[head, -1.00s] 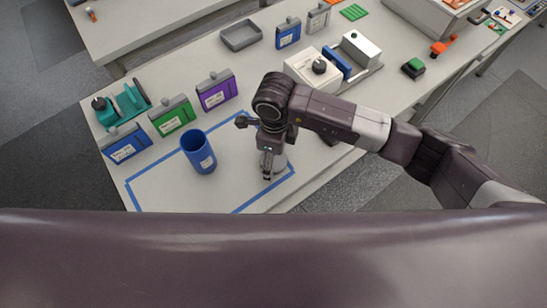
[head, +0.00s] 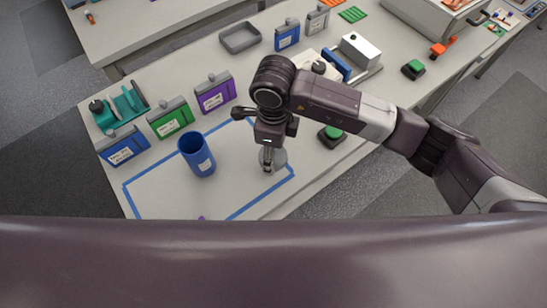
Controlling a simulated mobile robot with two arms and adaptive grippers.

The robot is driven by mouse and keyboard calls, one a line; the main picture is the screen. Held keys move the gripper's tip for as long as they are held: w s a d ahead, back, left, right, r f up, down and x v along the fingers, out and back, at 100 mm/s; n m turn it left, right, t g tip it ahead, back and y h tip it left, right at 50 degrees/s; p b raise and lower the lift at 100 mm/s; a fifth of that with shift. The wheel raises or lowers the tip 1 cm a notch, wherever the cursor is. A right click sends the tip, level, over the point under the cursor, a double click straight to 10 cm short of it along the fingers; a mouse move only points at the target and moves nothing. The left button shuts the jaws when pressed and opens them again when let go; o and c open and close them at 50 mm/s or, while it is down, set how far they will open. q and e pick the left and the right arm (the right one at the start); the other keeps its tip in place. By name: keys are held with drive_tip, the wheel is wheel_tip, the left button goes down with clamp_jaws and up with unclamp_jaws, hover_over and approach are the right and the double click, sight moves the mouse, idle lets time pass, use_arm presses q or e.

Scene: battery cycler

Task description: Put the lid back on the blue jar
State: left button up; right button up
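The blue jar (head: 197,154) stands upright and open-topped inside the blue-taped rectangle (head: 150,202) on the bench. A grey round piece (head: 279,160), which looks like the lid, is at the right end of that rectangle, to the right of the jar. My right gripper (head: 268,167) points down over this grey piece and covers part of it. I cannot tell whether its fingers are closed on the piece or whether the piece touches the bench. My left gripper is not in view.
Blue, green (head: 171,119) and purple (head: 215,93) canisters stand behind the jar, near a teal device (head: 125,104). A grey tray (head: 240,37) lies farther back. A black box with a green button (head: 331,135) sits right of my gripper. The taped area left of the jar is clear.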

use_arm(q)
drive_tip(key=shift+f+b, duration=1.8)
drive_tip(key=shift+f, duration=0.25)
use_arm(e)
wheel_tip(320, 180, up, 16)
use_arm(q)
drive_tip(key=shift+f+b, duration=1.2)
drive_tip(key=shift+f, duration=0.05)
use_arm(e)
drive_tip(key=shift+s+d+f+n, duration=0.7)
drive_tip(key=shift+d+f+n, duration=0.35)
drive_tip(key=shift+d+n, duration=2.25)
drive_tip(key=shift+s+d+f+n, duration=0.65)
drive_tip(key=shift+d+f+n, duration=0.4)
drive_tip(key=shift+d+n, duration=2.3)
drive_tip(key=shift+s+d+f+n, duration=0.7)
drive_tip(key=shift+d+f+n, duration=0.35)
drive_tip(key=shift+d+n, duration=2.25)
drive_tip(key=shift+a+n, duration=0.55)
drive_tip(key=shift+a, duration=0.05)
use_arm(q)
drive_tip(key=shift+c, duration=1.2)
